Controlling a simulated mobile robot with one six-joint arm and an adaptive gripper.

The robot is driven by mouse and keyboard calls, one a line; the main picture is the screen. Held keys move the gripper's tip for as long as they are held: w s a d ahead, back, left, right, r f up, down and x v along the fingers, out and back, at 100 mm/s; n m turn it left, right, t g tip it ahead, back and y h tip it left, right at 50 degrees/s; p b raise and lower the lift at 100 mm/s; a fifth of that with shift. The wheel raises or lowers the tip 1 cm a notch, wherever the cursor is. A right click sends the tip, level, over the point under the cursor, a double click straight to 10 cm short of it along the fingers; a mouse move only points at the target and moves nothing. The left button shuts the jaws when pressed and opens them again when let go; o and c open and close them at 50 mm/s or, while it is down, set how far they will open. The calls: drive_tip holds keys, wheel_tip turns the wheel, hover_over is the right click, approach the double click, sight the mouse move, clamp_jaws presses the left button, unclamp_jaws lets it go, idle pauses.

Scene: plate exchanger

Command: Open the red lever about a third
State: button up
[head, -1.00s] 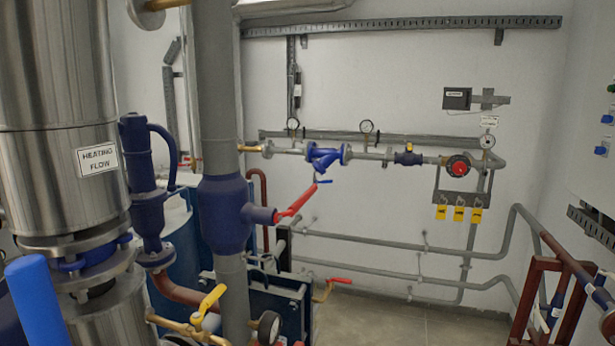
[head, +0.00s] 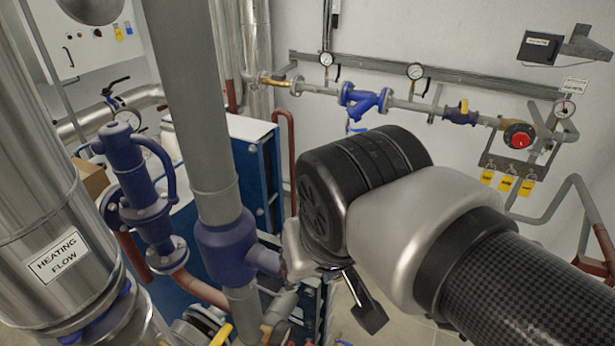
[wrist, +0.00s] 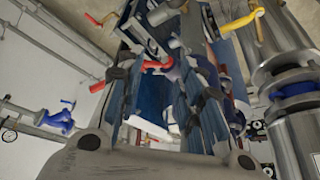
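The blue valve body (head: 226,250) stands on the thick grey vertical pipe in the head view. Its red lever is hidden there behind my arm and gripper. The fingers are spread apart, so my gripper is open. I cannot tell whether either finger touches the lever. In the head view one dark finger (head: 366,314) hangs down to the right of the valve.
A steel cylinder labelled "HEATING FLOW" (head: 62,252) stands at the left. A blue plate exchanger (head: 249,150) stands behind the pipe. A yellow handle (wrist: 235,20) and another red handle (wrist: 95,20) show in the wrist view. Wall piping with gauges (head: 415,72) runs behind.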

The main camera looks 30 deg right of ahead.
drive_tip(key=w+d+r+m+g+h, duration=0.25)
drive_tip(key=w+d+r+m, duration=0.25)
drive_tip(key=w+r+m, duration=0.45)
drive_tip(key=shift+n, duration=0.55)
drive_tip(key=x, duration=0.6)
drive_tip(key=w+x, duration=0.1)
drive_tip(key=x, duration=1.2)
drive_tip(key=shift+w+d+r+b, duration=0.2)
drive_tip(key=shift+r+b, duration=0.1)
drive_tip(key=shift+b, duration=0.1)
drive_tip(key=shift+c, duration=0.4)
clamp_jaws()
